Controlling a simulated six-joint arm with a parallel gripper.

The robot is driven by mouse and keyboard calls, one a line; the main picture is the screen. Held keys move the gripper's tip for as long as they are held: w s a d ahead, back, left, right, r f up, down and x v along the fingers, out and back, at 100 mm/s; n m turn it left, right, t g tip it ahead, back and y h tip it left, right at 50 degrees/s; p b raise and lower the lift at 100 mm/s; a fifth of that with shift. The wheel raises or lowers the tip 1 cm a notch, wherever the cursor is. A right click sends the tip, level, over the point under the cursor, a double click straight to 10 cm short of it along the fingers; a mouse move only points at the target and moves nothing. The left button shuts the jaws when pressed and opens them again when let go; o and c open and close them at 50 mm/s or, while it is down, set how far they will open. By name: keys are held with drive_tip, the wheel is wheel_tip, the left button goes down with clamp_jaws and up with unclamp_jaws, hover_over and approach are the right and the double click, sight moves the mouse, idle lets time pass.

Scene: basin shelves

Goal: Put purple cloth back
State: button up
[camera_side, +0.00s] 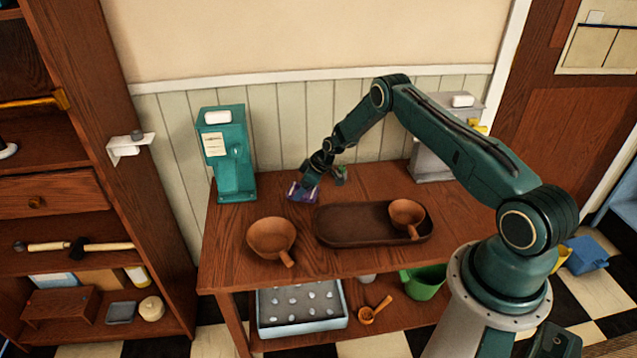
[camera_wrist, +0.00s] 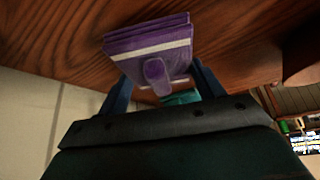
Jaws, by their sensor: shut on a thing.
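The purple cloth (camera_wrist: 148,43) is a folded stack with a white stripe, seen large in the wrist view. In the side view the cloth (camera_side: 301,192) is at the back of the wooden table, left of the dark tray. My gripper (camera_side: 309,181) is over it, shut on the cloth. In the wrist view the blue fingers of my gripper (camera_wrist: 158,88) stand on either side of the cloth's near end. The cloth is low over the tabletop; I cannot tell whether it touches the wood.
A teal dispenser (camera_side: 230,155) stands left of the cloth. A brown bowl with a handle (camera_side: 271,238) is in front, and a dark tray (camera_side: 340,236) with a smaller bowl (camera_side: 406,214) is to the right. A grey machine (camera_side: 432,157) stands at the back right. Shelves (camera_side: 95,247) are at left.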

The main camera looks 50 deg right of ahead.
drive_tip(key=shift+f, duration=0.5)
drive_tip(key=o, duration=1)
drive_tip(key=shift+f, duration=0.1)
drive_tip(key=shift+o, duration=0.2)
drive_tip(key=v, duration=1.2)
